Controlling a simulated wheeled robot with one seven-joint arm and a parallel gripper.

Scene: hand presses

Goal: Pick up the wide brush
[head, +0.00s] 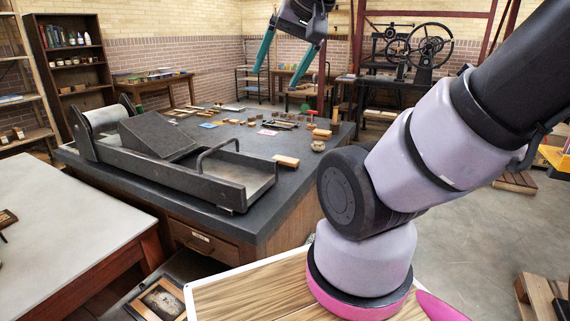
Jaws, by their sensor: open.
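My gripper (277,80) is at the top of the head view, high above the far part of the dark-topped table (310,178). Its two teal fingers point down and stand apart, with nothing between them. I cannot pick out the wide brush for certain. A tan block-like piece (286,161) lies near the table's right edge, and a reddish-tan piece (322,134) lies farther back. Either could be a brush, but they are too small to tell. Several other small tools and blocks lie on the table's far half, apart from the gripper.
A black press bed (218,188) with a raised handle and roller fills the table's near left. A small round pot (318,146) stands by the right edge. A pale table (60,225) is at left. A wheel press (425,50) stands behind. Floor at right is partly open.

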